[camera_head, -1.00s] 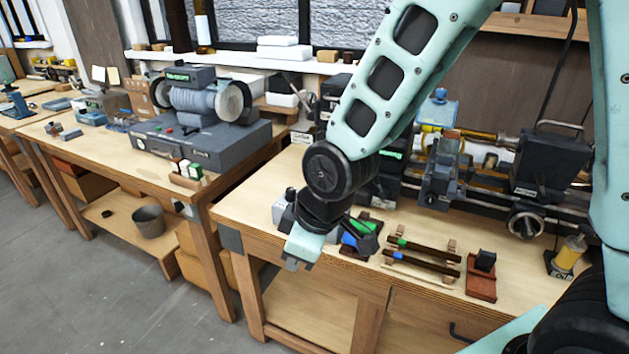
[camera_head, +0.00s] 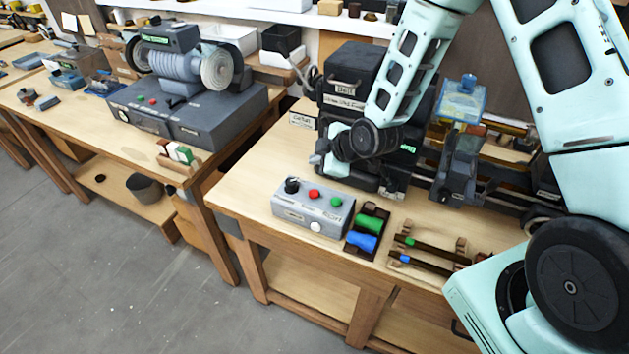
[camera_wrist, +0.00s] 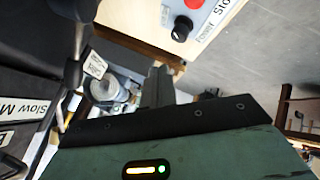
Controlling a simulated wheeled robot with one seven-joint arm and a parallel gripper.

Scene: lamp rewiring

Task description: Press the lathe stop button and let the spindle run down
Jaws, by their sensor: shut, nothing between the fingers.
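The grey control box (camera_head: 305,213) stands at the bench's front left. It carries a black knob (camera_head: 291,185), a red button (camera_head: 313,194), a green button (camera_head: 336,202) and a pale round button on its front. The box also shows at the top of the wrist view (camera_wrist: 212,12), with its red button (camera_wrist: 194,3) cut by the edge. My gripper (camera_head: 317,162) is shut and empty, behind and above the box, beside the black lathe headstock (camera_head: 345,95), not touching the buttons. Its dark fingers show in the wrist view (camera_wrist: 158,84). My arm hides part of the lathe; I cannot tell whether the spindle turns.
A dark tray (camera_head: 364,247) with green and blue rolls sits right of the box. Dark rods on wooden rests (camera_head: 430,257) lie beyond it. A bench grinder (camera_head: 180,80) stands on the left bench. A gap separates the benches.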

